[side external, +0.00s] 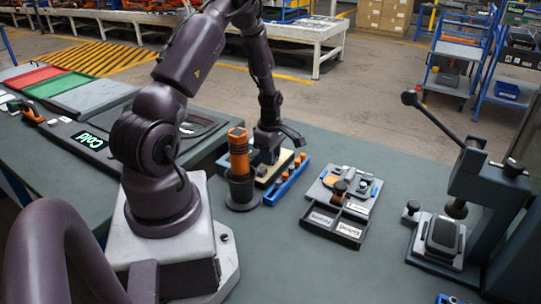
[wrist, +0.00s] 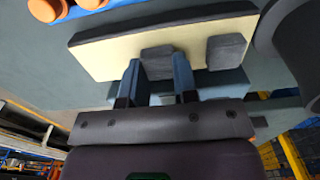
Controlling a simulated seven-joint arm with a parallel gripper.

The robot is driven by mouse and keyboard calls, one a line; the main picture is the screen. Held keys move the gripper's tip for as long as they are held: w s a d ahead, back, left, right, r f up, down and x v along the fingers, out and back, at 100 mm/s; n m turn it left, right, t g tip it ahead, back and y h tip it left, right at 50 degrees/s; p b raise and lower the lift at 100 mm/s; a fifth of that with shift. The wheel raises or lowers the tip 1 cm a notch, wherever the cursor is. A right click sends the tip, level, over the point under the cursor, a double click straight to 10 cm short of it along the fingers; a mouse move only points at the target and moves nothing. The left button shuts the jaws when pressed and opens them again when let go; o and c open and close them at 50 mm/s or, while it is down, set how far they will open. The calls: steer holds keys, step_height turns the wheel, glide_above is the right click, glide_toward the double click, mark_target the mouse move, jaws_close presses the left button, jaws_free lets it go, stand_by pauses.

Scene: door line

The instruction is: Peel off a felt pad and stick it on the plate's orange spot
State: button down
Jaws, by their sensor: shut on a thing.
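My gripper (wrist: 156,78) points down over a cream backing board (wrist: 110,55), which shows small behind the orange-handled tool in the side view (side external: 285,160). Its two blue-grey fingers are shut on a grey felt pad (wrist: 157,62). The pad still overlaps the board in the wrist view; I cannot tell whether it touches it. A second grey pad (wrist: 227,52) sits on the board, to the right of the fingers. In the side view, a light grey plate (side external: 318,190) with an orange patch (side external: 332,181) lies to the right of my gripper; small parts stand around it.
A blue rack (side external: 285,186) with several orange-topped pieces stands beside the board. An orange-handled tool (side external: 238,155) stands in a dark round holder (side external: 241,190). A labelled black tray (side external: 345,231) sits in front of the plate. A lever press (side external: 480,185) stands at right. Bare table lies between.

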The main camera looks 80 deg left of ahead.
steer(key=shift+r, duration=3)
